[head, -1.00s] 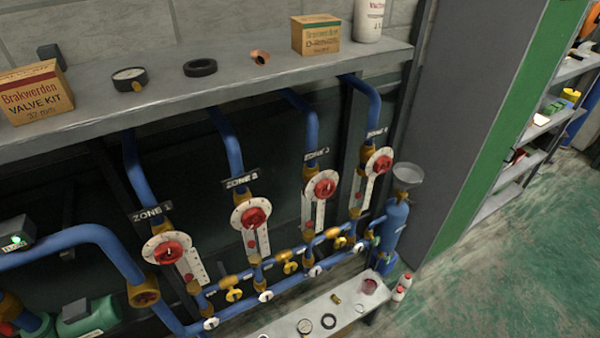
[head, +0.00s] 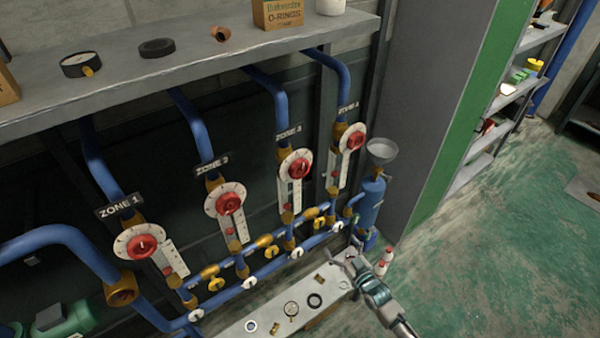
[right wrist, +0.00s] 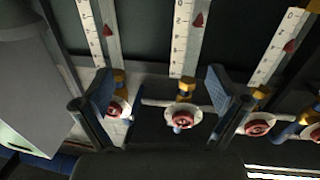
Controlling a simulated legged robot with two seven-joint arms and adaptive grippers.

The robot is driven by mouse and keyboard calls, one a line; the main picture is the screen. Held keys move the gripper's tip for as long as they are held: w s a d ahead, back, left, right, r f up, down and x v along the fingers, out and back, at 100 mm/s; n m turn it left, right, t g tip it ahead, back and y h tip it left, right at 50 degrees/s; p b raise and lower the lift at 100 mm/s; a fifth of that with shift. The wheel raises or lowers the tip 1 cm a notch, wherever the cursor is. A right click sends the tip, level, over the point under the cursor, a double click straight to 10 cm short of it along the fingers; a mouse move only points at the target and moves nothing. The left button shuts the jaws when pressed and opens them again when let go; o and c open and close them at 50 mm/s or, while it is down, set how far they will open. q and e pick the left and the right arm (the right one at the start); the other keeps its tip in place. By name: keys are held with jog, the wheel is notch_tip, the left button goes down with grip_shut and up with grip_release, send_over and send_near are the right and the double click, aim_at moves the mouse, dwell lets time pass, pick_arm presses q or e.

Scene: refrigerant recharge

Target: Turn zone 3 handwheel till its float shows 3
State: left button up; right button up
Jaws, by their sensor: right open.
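The zone 3 handwheel (head: 300,169) is a red wheel on a round white dial, third from the left in the head view, below its zone 3 sign (head: 289,133). A white scale (head: 290,196) hangs beneath it; its reading is too small to tell. My right gripper (head: 347,260) is low and right of the handwheel, apart from it, near the bench's right end. In the right wrist view my right gripper (right wrist: 160,88) is open and empty. Beyond its fingers are a small red-and-white wheel (right wrist: 183,115) and a scale with a red float (right wrist: 198,20). My left gripper is not visible.
Zone 1 (head: 142,245), zone 2 (head: 229,203) and zone 4 (head: 355,140) handwheels stand alongside. Blue pipes with yellow valves run below. A low bench (head: 230,330) holds small parts. A blue cylinder (head: 371,200) with a funnel stands right. A shelf (head: 200,60) overhangs the pipes.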

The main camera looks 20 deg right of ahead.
aim_at(302, 173)
jog(key=s+a+r+n+t+y, duration=0.1)
jog(key=a+r+t+y, duration=0.1)
jog(key=r, duration=0.8)
jog(key=s+a+r+n+t+y, duration=0.1)
jog(key=a+r+y, duration=0.2)
jog(key=r, duration=0.7)
jog(key=x, duration=0.5)
jog(key=p+x, duration=0.1)
jog(key=x, duration=0.5)
jog(key=p+x, duration=0.1)
jog(key=x, duration=0.5)
jog(key=shift+w+d, duration=0.3)
jog(key=c, duration=1.1)
